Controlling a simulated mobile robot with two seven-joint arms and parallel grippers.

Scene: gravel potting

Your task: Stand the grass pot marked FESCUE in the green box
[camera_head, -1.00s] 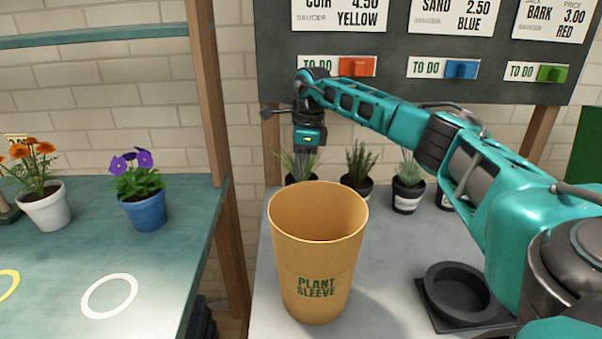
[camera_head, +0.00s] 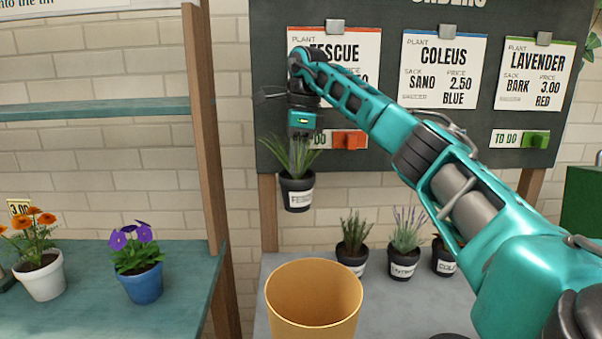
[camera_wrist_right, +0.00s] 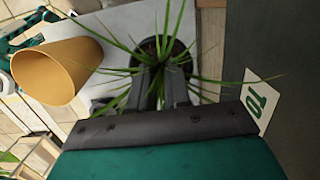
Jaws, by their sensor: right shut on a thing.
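The grass pot (camera_head: 296,192) is a small black pot with long thin green leaves and a white label too small to read surely. It hangs upright in the air, well above the grey table, in the head view. My right gripper (camera_head: 301,136) points down and is shut on it from above, among the leaves. In the right wrist view the fingers (camera_wrist_right: 163,86) reach into the leaves at the pot (camera_wrist_right: 160,52). A green box-like thing (camera_head: 582,212) is cut off by the right edge of the head view. My left gripper is not in view.
An orange plant sleeve (camera_head: 313,305) stands on the grey table (camera_head: 283,266) below the held pot. Several other potted plants, such as the lavender pot (camera_head: 404,262), stand behind it. The order board (camera_head: 390,130) is close behind my arm. A teal bench (camera_head: 190,290) with flowers is left.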

